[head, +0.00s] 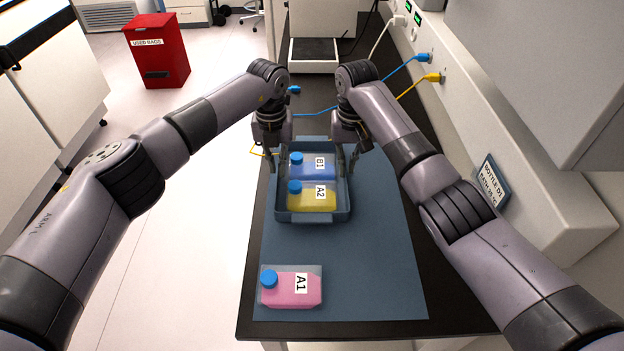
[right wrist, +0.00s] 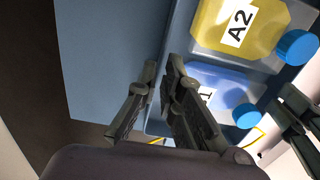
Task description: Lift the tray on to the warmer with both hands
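The blue-grey tray (head: 313,217) rests on the mat and holds a blue bottle marked B1 (head: 308,168) behind a yellow bottle marked A2 (head: 312,198). My left gripper (head: 275,160) points down at the tray's left side wall, near its back. My right gripper (head: 348,160) points down at the right side wall. In the right wrist view its fingers (right wrist: 163,68) stand apart on either side of the tray's edge, one outside and one inside, beside the B1 bottle. Both grippers look open. The warmer is not clearly identifiable; a white device with a dark flat top (head: 314,52) stands behind.
A pink bottle marked A1 (head: 291,288) lies on the mat (head: 375,260) in front of the tray. Blue and yellow cables (head: 405,88) run from the right wall behind my right arm. A red bin (head: 157,52) stands on the floor at left.

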